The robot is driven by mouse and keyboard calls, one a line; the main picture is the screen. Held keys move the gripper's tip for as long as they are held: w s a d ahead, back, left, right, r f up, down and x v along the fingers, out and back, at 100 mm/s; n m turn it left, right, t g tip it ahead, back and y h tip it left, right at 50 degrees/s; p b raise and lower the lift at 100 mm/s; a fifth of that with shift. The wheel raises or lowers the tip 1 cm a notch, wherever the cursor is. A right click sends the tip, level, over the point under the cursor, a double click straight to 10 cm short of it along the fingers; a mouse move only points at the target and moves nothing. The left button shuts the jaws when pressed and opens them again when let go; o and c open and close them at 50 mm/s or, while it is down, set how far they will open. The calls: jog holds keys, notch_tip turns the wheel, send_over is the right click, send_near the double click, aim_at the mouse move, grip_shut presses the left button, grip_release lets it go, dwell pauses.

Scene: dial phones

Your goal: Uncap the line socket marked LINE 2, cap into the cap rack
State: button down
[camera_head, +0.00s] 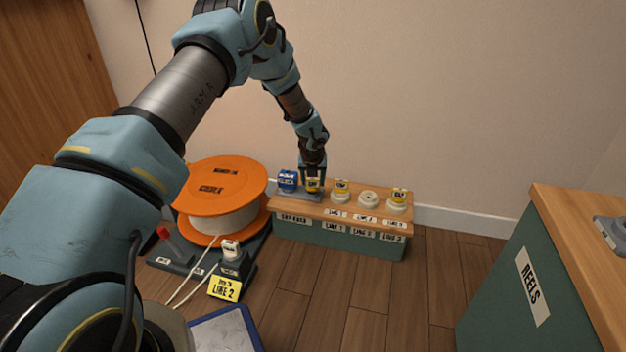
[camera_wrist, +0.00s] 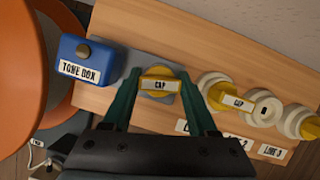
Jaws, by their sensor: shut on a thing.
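My gripper (camera_head: 312,176) is shut on a yellow cap (camera_head: 312,186). In the wrist view my gripper's fingers (camera_wrist: 158,84) are on either side of this cap (camera_wrist: 160,79). The cap is at the grey cap rack (camera_head: 301,196), beside the blue tone box; I cannot tell whether it is seated or just above. The LINE 2 socket (camera_head: 368,199), a pale round fitting in the middle of three, is bare; its open top shows in the wrist view (camera_wrist: 265,108). The LINE 1 socket (camera_head: 341,196) and LINE 3 socket (camera_head: 397,206) carry yellow caps.
The blue tone box (camera_head: 288,179) stands close left of my gripper. An orange cable reel (camera_head: 222,183) is left of the wooden-topped bench (camera_head: 330,212). A yellow LINE 2 sign (camera_head: 225,288) stands in front. A green REELS cabinet (camera_head: 520,270) is at right; floor between is clear.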

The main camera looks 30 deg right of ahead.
jog(key=shift+f, duration=0.2)
jog(key=shift+c, duration=0.5)
grip_release()
jog(key=shift+c, duration=0.3)
jog(key=shift+c, duration=1.3)
notch_tip(320, 180, up, 7)
jog(key=p, duration=0.7)
jog(key=shift+r+p, duration=0.2)
jog(key=shift+p, duration=0.2)
